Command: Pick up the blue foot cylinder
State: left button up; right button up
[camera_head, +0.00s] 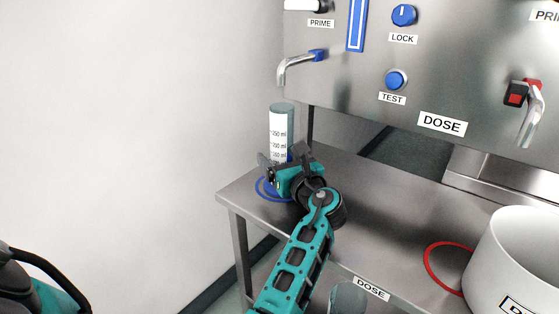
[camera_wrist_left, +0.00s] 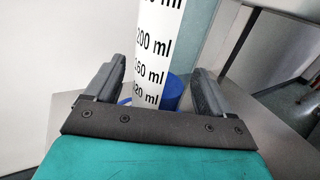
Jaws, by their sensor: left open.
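The blue foot cylinder (camera_head: 281,128) stands upright on the steel table, inside a blue ring mark (camera_head: 262,188), under a spout. It is a clear tube with a white scale marked in ml. In the left wrist view the cylinder (camera_wrist_left: 158,50) rises between the two fingers, with its blue foot (camera_wrist_left: 172,91) partly hidden behind the gripper. My left gripper (camera_head: 274,168) is at the lower part of the cylinder in the head view. Its fingers (camera_wrist_left: 152,88) are open, one on each side of the cylinder, with gaps showing. My right gripper is not seen.
A steel panel (camera_head: 440,60) with knobs and labels stands above the table (camera_head: 350,195). A bent spout (camera_head: 295,66) hangs above the cylinder. A white bucket (camera_head: 515,255) stands at the right by a red ring (camera_head: 432,262). A plain wall (camera_head: 120,120) is at left.

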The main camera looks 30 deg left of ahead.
pick_arm(q)
jog(key=shift+c, duration=0.3)
jog(key=c, duration=1.2)
jog(key=shift+o, duration=0.2)
jog(key=shift+r, duration=0.15)
